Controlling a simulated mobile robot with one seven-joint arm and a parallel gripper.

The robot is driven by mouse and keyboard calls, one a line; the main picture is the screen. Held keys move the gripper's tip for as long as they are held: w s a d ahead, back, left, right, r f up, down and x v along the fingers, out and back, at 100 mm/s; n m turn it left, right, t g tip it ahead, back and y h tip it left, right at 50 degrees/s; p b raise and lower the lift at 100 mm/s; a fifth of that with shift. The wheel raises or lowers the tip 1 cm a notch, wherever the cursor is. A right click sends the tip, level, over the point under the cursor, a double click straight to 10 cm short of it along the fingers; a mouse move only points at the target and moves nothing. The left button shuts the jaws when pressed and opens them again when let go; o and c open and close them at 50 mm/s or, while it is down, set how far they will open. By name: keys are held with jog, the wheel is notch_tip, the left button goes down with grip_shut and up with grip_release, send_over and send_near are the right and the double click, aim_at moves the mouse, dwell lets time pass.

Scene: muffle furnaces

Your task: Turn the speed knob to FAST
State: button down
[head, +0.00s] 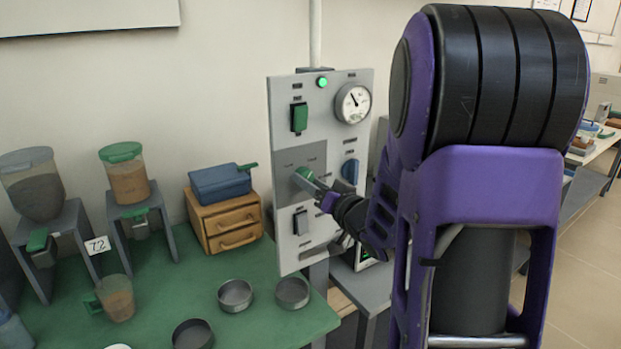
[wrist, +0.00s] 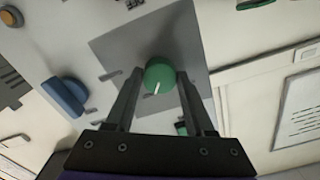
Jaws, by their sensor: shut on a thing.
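A green round knob (wrist: 160,74) with a white pointer line sits on a dark grey square of the control panel (head: 287,247). My gripper (wrist: 159,80) is shut on this green knob, one finger on each side of it. In the head view the green knob (head: 304,173) shows at the fingertips, partly covered by them. A blue knob (head: 350,171) is on the panel to the right, and it also shows in the wrist view (wrist: 65,97). The labels around the knobs are too small to read.
The panel also has a green switch (head: 299,117), a grey switch (head: 301,221), a dial gauge (head: 353,103) and a lit green lamp (head: 322,81). A wooden drawer box (head: 222,222), hoppers and round pans (head: 235,295) stand on the green table (head: 270,322) at left.

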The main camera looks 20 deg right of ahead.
jog(key=shift+r+m, duration=0.15)
jog(key=shift+m, duration=0.45)
jog(key=shift+m+p, duration=0.3)
jog(key=shift+c, duration=1.3)
grip_release()
jog(key=shift+s, duration=0.1)
